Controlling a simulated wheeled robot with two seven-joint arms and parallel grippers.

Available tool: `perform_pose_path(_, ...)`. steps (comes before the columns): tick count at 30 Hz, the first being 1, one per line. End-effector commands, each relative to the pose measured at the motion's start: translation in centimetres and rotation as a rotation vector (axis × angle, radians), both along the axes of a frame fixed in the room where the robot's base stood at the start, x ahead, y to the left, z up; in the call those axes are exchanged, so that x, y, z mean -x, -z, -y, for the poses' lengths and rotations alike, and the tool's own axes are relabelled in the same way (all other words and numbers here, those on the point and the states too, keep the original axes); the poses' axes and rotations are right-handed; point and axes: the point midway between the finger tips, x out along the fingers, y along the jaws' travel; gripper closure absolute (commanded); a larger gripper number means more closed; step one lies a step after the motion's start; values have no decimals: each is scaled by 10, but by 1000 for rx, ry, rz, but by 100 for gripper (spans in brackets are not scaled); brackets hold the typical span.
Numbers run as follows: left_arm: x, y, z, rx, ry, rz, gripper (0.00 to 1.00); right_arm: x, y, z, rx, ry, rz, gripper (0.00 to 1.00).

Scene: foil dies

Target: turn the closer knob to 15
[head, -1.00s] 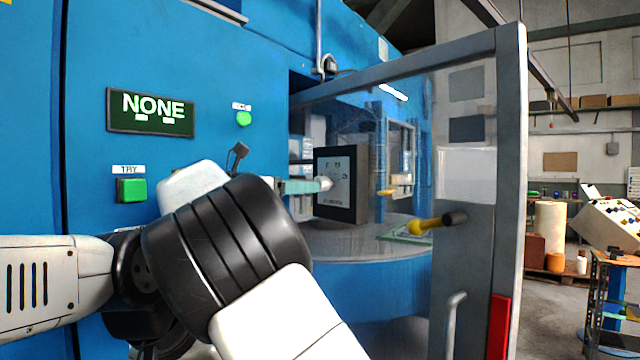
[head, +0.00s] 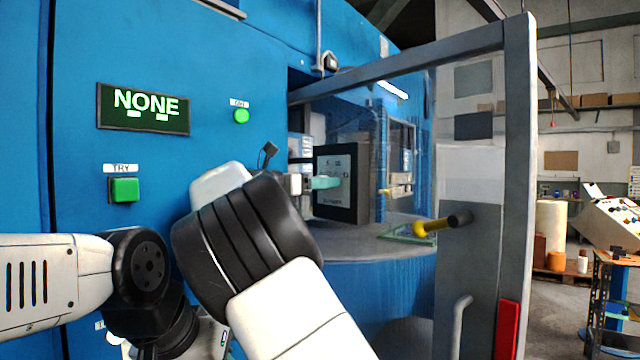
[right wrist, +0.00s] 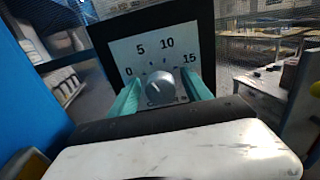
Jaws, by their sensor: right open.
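The knob (right wrist: 160,88) is a round grey dial on a pale plate (right wrist: 122,50) marked 0, 5, 10 and 15. A pale mark on the knob seems to point up and left, but its exact reading is unclear. The plate sits on a dark upright panel (head: 335,202) inside the machine. My right gripper (head: 326,182) reaches this panel with its teal fingers. In the right wrist view, the open fingers (right wrist: 160,93) stand one on each side of the knob, with small gaps visible. My left gripper is not visible.
A glazed door (head: 515,190) with a yellow-and-black handle (head: 442,223) stands open right of my right arm. The blue machine front has a NONE display (head: 143,109), a green TRY button (head: 124,190) and a green lamp (head: 241,116). A round table (head: 375,243) lies below the panel.

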Motion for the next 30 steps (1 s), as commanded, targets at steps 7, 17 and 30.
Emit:
perform_pose_path(7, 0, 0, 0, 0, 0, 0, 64, 0, 0, 0, 0, 0, 0, 78)
perform_pose_path(17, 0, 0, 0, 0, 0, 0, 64, 0, 0, 0, -7, -1, 8, 100)
perform_pose_path(30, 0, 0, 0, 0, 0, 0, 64, 0, 1, 0, -156, -1, 198, 100)
